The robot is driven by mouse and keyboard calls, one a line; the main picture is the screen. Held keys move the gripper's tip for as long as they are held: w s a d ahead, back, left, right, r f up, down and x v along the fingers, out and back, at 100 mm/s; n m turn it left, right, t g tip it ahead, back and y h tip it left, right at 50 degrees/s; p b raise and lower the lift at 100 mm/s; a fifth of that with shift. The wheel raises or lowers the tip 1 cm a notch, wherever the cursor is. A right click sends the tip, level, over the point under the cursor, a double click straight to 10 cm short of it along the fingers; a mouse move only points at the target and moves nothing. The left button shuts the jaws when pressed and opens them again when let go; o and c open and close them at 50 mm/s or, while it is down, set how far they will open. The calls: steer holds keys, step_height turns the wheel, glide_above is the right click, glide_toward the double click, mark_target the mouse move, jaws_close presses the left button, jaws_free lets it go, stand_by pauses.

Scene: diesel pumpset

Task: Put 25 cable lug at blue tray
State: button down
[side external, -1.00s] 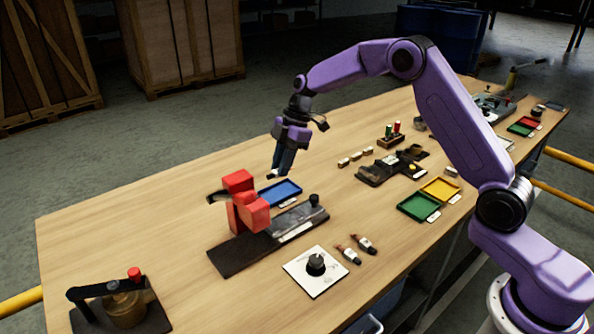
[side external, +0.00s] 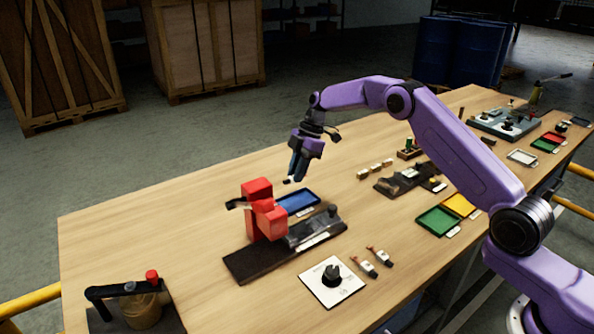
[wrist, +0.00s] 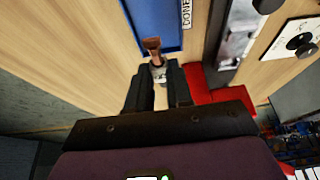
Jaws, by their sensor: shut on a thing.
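My gripper (side external: 290,180) points down above the far left edge of the blue tray (side external: 298,202). In the wrist view its fingers (wrist: 158,82) are shut on a cable lug (wrist: 152,46), coppery brown at its outer end and pale near the fingertips. The lug's outer end overlaps the blue tray (wrist: 150,14) in that view. The lug's size mark cannot be read. The tray floor that shows looks bare, and a white label reading "DONE" lies beside it.
A red tool (side external: 262,212) on a dark base stands close in front of the blue tray. A white dial plate (side external: 332,282) and two small red-tipped items (side external: 372,262) lie to the right. Green (side external: 438,221) and yellow trays are further right. The table's left part is mostly clear.

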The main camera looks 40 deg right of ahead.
mark_target(293, 204)
steer(key=shift+f, duration=3.6)
steer(key=shift+f, duration=0.35)
steer(key=c, duration=0.9)
jaws_free()
steer(key=shift+c, duration=0.2)
steer(key=shift+r, duration=3.5)
